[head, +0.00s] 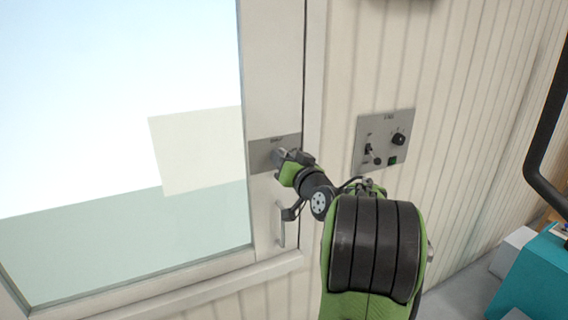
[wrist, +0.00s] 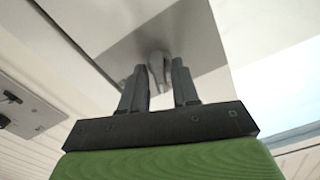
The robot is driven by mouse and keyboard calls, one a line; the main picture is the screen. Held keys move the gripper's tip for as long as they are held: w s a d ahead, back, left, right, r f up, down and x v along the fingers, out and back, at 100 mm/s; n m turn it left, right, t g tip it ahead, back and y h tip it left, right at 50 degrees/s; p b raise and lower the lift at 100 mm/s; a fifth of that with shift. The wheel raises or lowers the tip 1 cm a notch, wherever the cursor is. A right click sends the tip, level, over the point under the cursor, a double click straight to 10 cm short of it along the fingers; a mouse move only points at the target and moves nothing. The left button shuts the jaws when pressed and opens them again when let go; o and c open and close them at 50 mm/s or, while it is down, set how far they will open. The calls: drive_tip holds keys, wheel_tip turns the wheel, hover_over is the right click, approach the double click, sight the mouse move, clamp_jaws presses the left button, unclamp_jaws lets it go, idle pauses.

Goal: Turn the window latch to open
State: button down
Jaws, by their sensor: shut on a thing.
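The window latch sits on a grey metal plate (head: 262,155) on the window frame's right upright. In the wrist view the latch (wrist: 156,68) is a light grey handle standing out from the plate, between my two dark fingers. My gripper (wrist: 158,85) is shut on the latch, though a small gap seems to show beside the right finger. In the head view my gripper (head: 281,157) is at the plate and hides most of the latch, so its turn angle cannot be told there.
A vertical pull handle (head: 281,225) is on the frame below the plate. A control panel (head: 384,140) with a switch and knob is on the wall to the right. A teal box (head: 530,280) and a dark bent bar (head: 545,135) stand at far right.

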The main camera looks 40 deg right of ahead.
drive_tip(key=m+p, duration=0.1)
drive_tip(key=m, duration=1.2)
drive_tip(key=shift+f+m, duration=0.15)
drive_tip(key=shift+m, duration=0.25)
idle(0.3)
drive_tip(key=c, duration=1.2)
unclamp_jaws()
drive_tip(key=shift+o, duration=0.2)
